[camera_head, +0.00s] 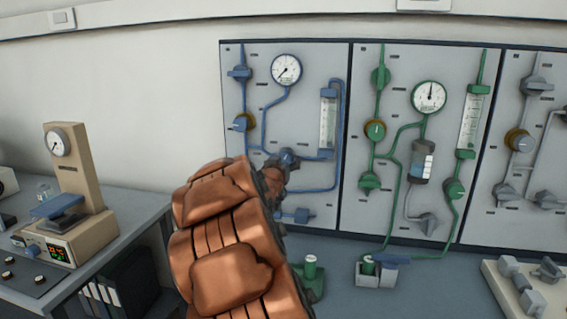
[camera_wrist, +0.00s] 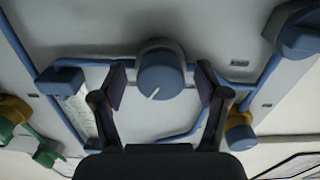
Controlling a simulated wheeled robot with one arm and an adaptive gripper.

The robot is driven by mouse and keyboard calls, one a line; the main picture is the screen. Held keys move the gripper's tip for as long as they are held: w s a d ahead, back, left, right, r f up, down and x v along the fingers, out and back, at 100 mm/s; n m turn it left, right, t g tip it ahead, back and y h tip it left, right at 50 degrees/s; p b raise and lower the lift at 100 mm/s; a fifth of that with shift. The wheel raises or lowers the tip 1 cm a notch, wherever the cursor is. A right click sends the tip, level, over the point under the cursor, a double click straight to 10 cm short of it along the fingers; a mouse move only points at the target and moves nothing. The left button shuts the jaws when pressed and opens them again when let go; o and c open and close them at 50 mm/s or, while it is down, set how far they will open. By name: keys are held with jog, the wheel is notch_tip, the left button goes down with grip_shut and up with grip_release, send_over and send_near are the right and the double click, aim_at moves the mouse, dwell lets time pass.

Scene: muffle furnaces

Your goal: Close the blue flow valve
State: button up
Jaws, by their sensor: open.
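The blue panel section (camera_head: 310,200) on the wall carries blue pipes and several blue valves. A round blue valve knob (camera_head: 287,158) sits at the pipe junction below the gauge. In the wrist view this knob (camera_wrist: 160,75) lies between the two fingers, with a white line on its face pointing down and left. My gripper (camera_wrist: 162,84) is open, with one finger on each side of the knob and visible gaps. In the head view my gripper (camera_head: 274,178) is at the knob's lower left, partly hidden by my orange-brown arm.
A blue-framed flow tube (camera_head: 328,120) stands right of the knob, and a brass-collared blue valve (camera_head: 243,121) lies up and left. A green-piped panel (camera_head: 400,75) adjoins on the right. A beige instrument (camera_head: 80,180) stands on the left bench.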

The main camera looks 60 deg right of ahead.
jog(key=shift+c, duration=0.3)
jog(key=c, duration=1.1)
jog(key=m+b, duration=0.3)
jog(key=m, duration=0.9)
jog(key=shift+w+r+b, duration=0.1)
jog(key=shift+w+b, duration=0.05)
jog(key=shift+b, duration=0.25)
jog(key=shift+m, duration=0.3)
